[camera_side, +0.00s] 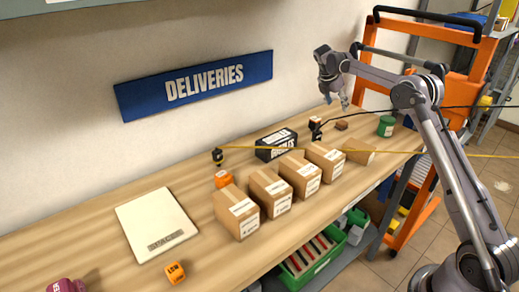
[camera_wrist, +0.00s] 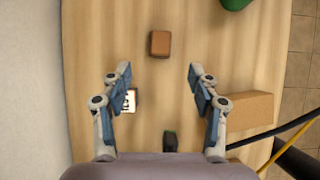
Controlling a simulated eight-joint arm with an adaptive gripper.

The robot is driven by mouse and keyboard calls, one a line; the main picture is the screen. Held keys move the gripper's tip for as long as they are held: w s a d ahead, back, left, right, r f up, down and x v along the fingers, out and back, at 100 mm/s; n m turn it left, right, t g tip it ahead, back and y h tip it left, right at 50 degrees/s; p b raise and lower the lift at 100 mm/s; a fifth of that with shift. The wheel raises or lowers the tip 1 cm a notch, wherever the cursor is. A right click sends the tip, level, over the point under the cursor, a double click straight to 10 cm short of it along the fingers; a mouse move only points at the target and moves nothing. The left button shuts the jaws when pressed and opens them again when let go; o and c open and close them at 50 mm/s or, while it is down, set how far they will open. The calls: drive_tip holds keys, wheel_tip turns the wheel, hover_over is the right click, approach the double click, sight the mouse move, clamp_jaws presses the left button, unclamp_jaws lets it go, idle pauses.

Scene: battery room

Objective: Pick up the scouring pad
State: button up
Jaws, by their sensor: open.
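A small brown block (camera_wrist: 160,43), which looks like the scouring pad, lies flat on the wooden bench in the wrist view, beyond my fingertips and near the middle. In the side view the brown block (camera_side: 341,125) lies toward the bench's far end, between a small labelled box and a green can. My gripper (camera_wrist: 158,80) is open and empty, fingers spread wide. In the side view my gripper (camera_side: 336,102) hangs above the bench near the block, fingers pointing down and apart from it.
A small labelled box (camera_wrist: 131,101) sits by my left finger, with a dark object (camera_wrist: 169,140) below. A cardboard box (camera_wrist: 250,111) lies to the right. A green can (camera_side: 386,126) stands at the far end. Several cartons (camera_side: 270,191) line the bench. Bench around the block is clear.

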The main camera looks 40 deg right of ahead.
sight(342, 122)
drive_tip(key=x, duration=1)
drive_tip(key=shift+s+d+f, duration=0.1)
drive_tip(key=shift+d+f, duration=0.05)
drive_tip(key=shift+f, duration=0.05)
drive_tip(key=c, duration=1.1)
drive_tip(key=shift+c, duration=0.2)
